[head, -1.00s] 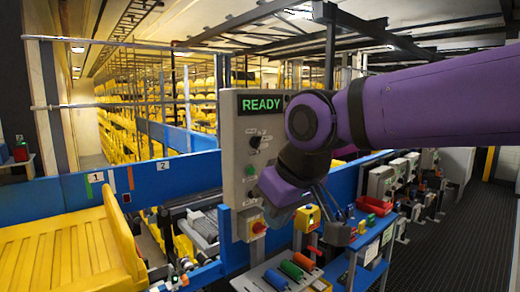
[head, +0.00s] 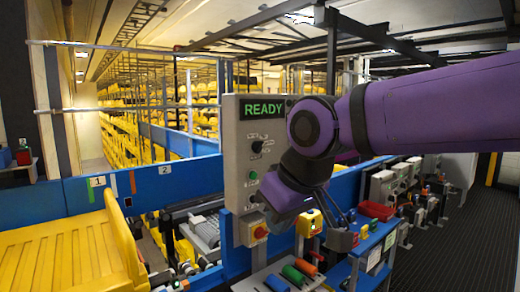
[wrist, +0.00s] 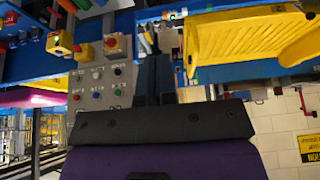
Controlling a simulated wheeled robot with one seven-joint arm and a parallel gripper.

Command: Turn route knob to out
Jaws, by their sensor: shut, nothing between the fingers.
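A grey control panel (head: 237,160) with a lit READY display (head: 262,107) stands in the middle of the head view. A black knob (head: 257,146) is on its upper face, above a green button (head: 252,175). The small labels are unreadable, so I cannot tell the route knob's name or setting. In the wrist view the panel (wrist: 88,84) is turned round and carries several small knobs and buttons. My gripper (wrist: 153,78) is shut and empty, with its dark fingers beside the panel there.
A yellow tray (head: 75,255) lies at left, by blue rails (head: 160,185).

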